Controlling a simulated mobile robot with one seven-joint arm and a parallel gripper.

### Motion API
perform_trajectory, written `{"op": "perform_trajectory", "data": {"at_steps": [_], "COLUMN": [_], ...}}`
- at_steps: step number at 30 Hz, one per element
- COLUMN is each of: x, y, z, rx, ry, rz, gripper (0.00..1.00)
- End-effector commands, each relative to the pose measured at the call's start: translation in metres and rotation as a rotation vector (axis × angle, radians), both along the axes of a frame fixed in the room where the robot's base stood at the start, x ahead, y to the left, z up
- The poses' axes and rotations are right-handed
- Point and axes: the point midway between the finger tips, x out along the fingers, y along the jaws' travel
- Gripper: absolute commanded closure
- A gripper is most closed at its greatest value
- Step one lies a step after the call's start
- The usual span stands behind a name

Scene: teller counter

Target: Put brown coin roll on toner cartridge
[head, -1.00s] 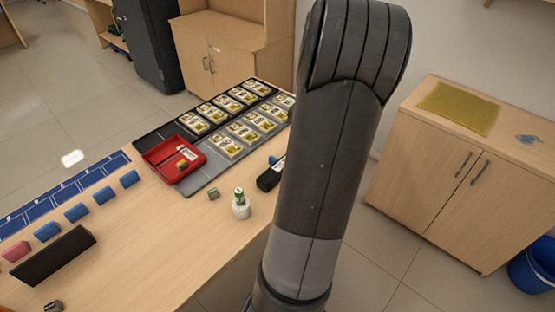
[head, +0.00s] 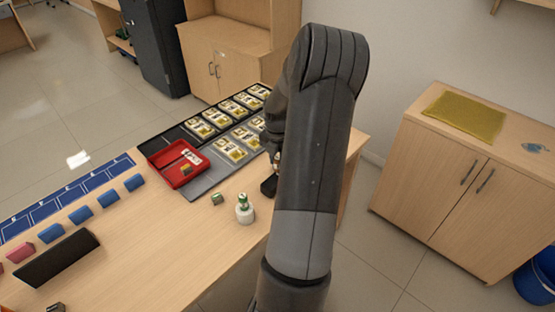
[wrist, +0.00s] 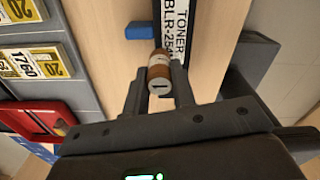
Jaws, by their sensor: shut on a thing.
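My gripper (wrist: 160,84) is shut on the brown coin roll (wrist: 159,72), which has a pale end face and sits between the two fingers in the wrist view. The toner cartridge (wrist: 206,38), black with a white label reading TONER, lies just beyond the roll, and the roll's far end overlaps its left edge in the picture. I cannot tell whether they touch. In the head view the cartridge (head: 268,187) shows as a dark block on the counter, partly hidden by my arm. The gripper is mostly hidden there, above the cartridge.
A blue block (wrist: 139,30) lies left of the cartridge. A red tray (head: 168,172) and a grey board with banknote bundles (head: 230,151) lie to the left.

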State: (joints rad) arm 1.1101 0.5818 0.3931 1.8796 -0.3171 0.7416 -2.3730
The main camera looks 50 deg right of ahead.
Motion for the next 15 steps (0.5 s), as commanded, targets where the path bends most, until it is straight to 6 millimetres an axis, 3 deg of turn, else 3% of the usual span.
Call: {"op": "perform_trajectory", "data": {"at_steps": [11,12,15], "x": [0.0,0.0,0.0], "y": [-0.0002,-0.0002,-0.0002], "z": [-0.0051,-0.0047,-0.0046], "rx": [0.0,-0.001,-0.001], "ry": [0.0,0.0,0.0], "rz": [0.0,0.0,0.0], "gripper": [1.0,0.73,0.65]}}
